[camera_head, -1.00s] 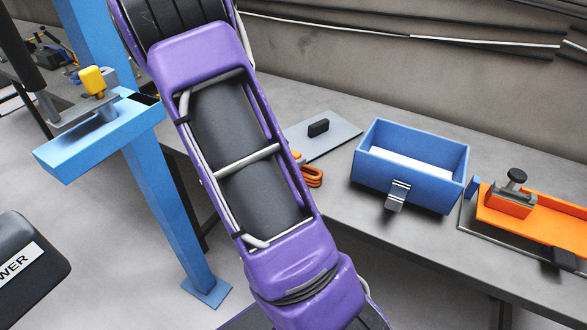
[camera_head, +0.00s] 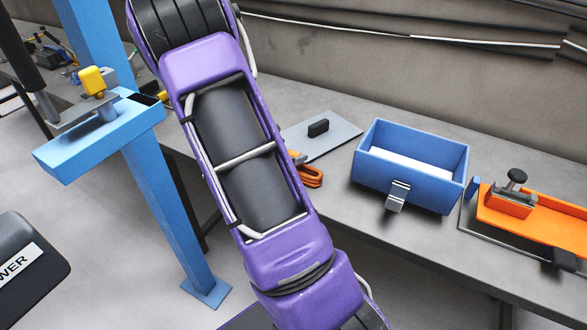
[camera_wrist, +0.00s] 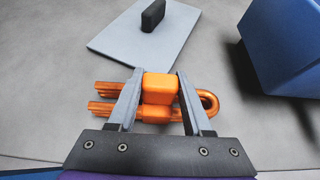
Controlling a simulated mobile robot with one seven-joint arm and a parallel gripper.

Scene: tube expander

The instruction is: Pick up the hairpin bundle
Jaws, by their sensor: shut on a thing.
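The hairpin bundle (camera_wrist: 160,92) is orange, with straight legs to the left and a rounded bend to the right in the wrist view. My gripper (camera_wrist: 153,80) is shut on its middle, with one grey finger on each side of an orange block. The bundle appears low over the bench; I cannot tell whether it touches it. In the head view, part of the bundle (camera_head: 310,177) shows beside my purple arm, which hides the gripper and the rest.
A grey plate with a black handle (camera_head: 318,128) lies just behind the bundle. A blue open box (camera_head: 410,192) stands to the right, with an orange fixture (camera_head: 525,208) beyond it. A blue stand (camera_head: 100,135) is at left.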

